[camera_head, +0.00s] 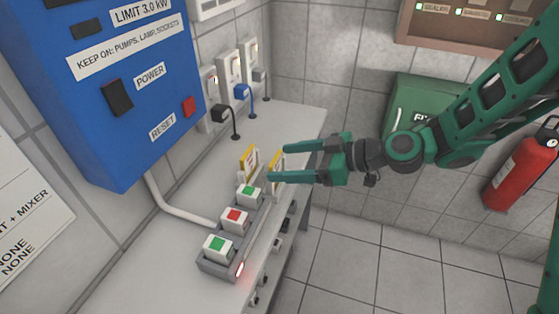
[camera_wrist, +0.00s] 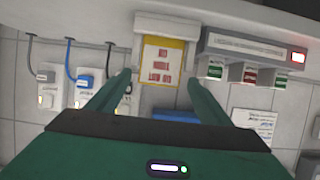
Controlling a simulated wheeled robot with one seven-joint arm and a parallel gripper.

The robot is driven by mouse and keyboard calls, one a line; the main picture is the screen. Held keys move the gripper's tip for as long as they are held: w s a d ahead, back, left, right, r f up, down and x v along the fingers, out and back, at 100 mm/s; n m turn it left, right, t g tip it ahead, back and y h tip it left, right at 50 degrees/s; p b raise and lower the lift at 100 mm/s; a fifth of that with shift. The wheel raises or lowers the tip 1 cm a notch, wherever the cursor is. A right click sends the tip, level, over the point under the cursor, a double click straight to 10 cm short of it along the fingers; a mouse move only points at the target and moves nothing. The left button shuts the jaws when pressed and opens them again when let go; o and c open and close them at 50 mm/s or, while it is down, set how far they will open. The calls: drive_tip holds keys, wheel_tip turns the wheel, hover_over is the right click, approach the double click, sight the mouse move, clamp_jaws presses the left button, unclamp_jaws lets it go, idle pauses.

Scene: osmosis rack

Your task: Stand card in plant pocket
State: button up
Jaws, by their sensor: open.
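A card with a yellow border (camera_head: 276,160) stands at the counter's right edge, between the two fingers of my gripper (camera_head: 278,163). The gripper is open, one finger on each side of the card. In the wrist view the card (camera_wrist: 162,61) shows dark red lettering and lies between the spread fingertips (camera_wrist: 160,82), its edge at a white holder (camera_wrist: 166,26). I cannot tell whether the fingers touch it. No pocket label is readable, so I cannot tell which pocket is the plant one.
A grey box (camera_head: 218,262) with green, red and green buttons sits near the cards. A blue power cabinet (camera_head: 110,95) hangs at left. Plugs with cables (camera_head: 241,92) are on the back wall. A red extinguisher (camera_head: 522,168) is at right.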

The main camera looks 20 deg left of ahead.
drive_tip(key=v, duration=0.7)
drive_tip(key=shift+d, duration=0.2)
